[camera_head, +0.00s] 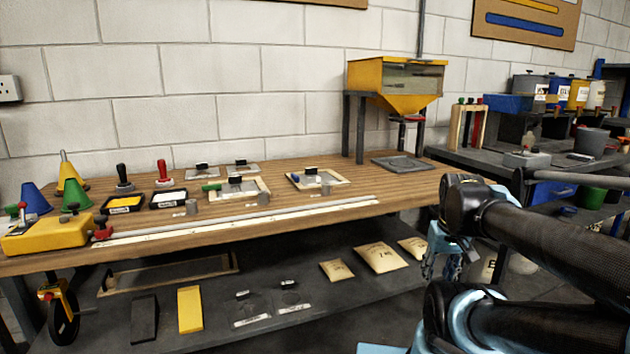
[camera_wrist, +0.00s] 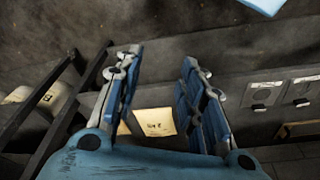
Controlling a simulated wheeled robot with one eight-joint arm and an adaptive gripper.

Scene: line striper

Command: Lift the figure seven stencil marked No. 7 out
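Several flat plates with black handles could be the stencil; no figure or "No. 7" mark is readable. On the bench, two grey plates lie at the back, a left one (camera_head: 196,174) and a right one (camera_head: 250,170). Two more plates lie on pale wooden frames, a left one (camera_head: 230,194) and a right one (camera_head: 305,182). Two clear-looking plates lie on the lower shelf, a left one (camera_head: 250,314) and a right one (camera_head: 293,302); what seem to be these show in the wrist view (camera_wrist: 262,93).
A long pale rail (camera_head: 240,220) runs along the bench front. A yellow hopper (camera_head: 395,85) stands at the back right, cones (camera_head: 72,195) at the left. Paper bags (camera_head: 380,257) lie on the lower shelf; one bag (camera_wrist: 155,122) shows between my fingers, farther off.

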